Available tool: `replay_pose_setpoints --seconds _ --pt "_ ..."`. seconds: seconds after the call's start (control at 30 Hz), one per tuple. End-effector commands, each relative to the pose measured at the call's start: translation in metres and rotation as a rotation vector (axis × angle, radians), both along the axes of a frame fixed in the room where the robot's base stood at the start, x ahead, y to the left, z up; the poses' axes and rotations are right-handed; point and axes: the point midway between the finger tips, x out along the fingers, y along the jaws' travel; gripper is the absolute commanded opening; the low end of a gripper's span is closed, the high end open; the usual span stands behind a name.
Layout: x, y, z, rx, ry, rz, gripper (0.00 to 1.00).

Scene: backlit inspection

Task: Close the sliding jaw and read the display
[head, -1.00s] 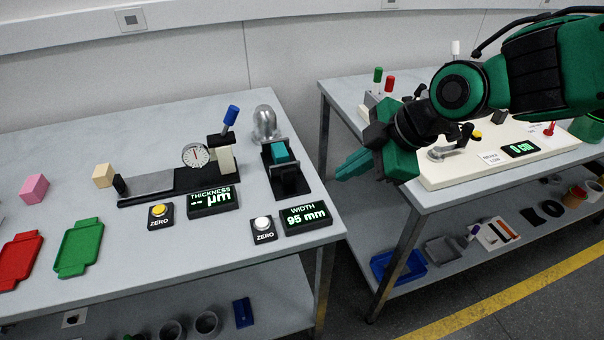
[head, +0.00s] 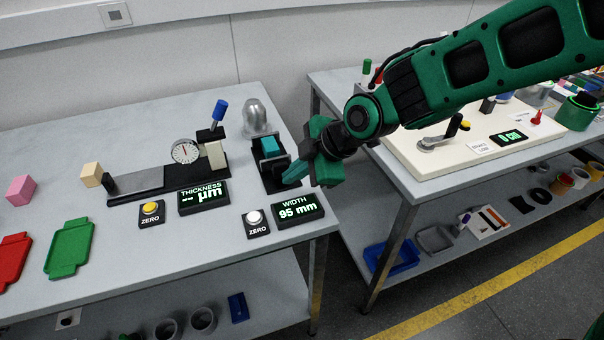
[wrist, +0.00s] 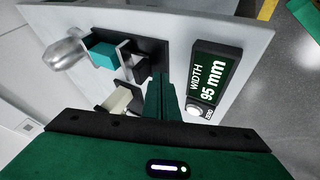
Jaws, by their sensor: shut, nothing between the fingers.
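The width gauge (head: 267,186) is a black fixture at the right end of the left bench. A teal block (head: 269,147) sits in it, also seen in the wrist view (wrist: 103,56). The sliding jaw (wrist: 134,64) is an upright dark plate on the near side of the block; whether it touches the block is unclear. The width display (head: 298,208) reads 95 mm, and the same reading shows in the wrist view (wrist: 208,75). My gripper (head: 287,180) is shut and empty, its fingertips just right of the gauge's near end. Contact with the jaw cannot be told.
A white zero button (head: 255,217) sits left of the width display. The thickness gauge with its dial (head: 185,151) and blue-topped lever stands to the left. A rounded metal piece (head: 256,116) stands behind the width gauge. A gap separates the second bench (head: 420,192).

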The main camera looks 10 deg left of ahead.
Motion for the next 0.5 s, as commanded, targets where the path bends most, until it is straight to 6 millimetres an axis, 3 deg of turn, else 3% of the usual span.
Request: replay_pose_setpoints --seconds 0.2,0.5 --pt "0.015 0.009 0.000 0.000 0.000 0.000 0.00" --pt "0.017 0.010 0.000 0.000 0.001 0.000 0.00"
